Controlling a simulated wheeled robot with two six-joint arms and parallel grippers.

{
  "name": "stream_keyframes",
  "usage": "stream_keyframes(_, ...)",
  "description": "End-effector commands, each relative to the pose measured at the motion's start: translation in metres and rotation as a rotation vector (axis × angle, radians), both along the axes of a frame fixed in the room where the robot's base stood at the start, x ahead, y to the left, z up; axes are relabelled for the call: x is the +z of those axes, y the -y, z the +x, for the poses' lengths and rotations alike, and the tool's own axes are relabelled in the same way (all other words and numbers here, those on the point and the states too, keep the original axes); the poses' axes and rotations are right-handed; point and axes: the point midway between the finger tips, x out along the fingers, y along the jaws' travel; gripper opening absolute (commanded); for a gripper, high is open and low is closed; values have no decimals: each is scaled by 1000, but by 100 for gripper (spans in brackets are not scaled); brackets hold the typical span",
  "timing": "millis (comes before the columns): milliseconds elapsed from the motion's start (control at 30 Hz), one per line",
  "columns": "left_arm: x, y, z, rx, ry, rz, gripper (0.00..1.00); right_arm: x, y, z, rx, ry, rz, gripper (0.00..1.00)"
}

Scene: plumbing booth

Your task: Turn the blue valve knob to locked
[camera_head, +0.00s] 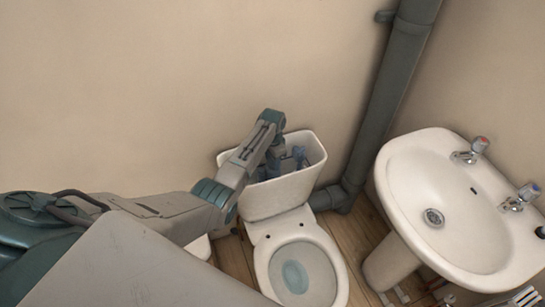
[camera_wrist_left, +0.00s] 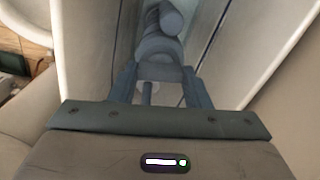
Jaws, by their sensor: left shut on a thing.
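My left gripper (camera_head: 274,163) reaches down into the open toilet cistern (camera_head: 285,194). In the left wrist view its two fingers (camera_wrist_left: 160,78) stand on either side of a blue-grey rounded fitting (camera_wrist_left: 162,47) inside the cistern, and the gripper is shut on it. Blue parts of a fitting (camera_head: 299,155) also show beside the gripper in the head view. The held part is mostly hidden by the fingers, so I cannot make out a knob's shape or any lock mark. My right gripper is not in view.
The cistern walls stand close on both sides of the gripper. The toilet bowl (camera_head: 327,262) is in front. A grey pipe (camera_head: 386,90) rises to the right. Further right is a sink (camera_head: 415,170) with a red-topped tap (camera_head: 471,151) and a blue-topped tap (camera_head: 520,197).

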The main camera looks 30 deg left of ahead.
Motion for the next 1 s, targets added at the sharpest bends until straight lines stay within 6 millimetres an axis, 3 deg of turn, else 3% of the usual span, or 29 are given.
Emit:
stream_keyframes(400, 1, 0, 1, -192, 2, 2, 20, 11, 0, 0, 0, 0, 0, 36)
stream_keyframes(900, 1, 0, 1, -218, 3, 2, 20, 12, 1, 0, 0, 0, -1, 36)
stream_keyframes(933, 1, 0, 1, -218, 3, 2, 45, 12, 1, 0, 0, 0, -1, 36)
stream_keyframes(1000, 1, 0, 1, -218, 3, 2, 59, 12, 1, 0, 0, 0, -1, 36)
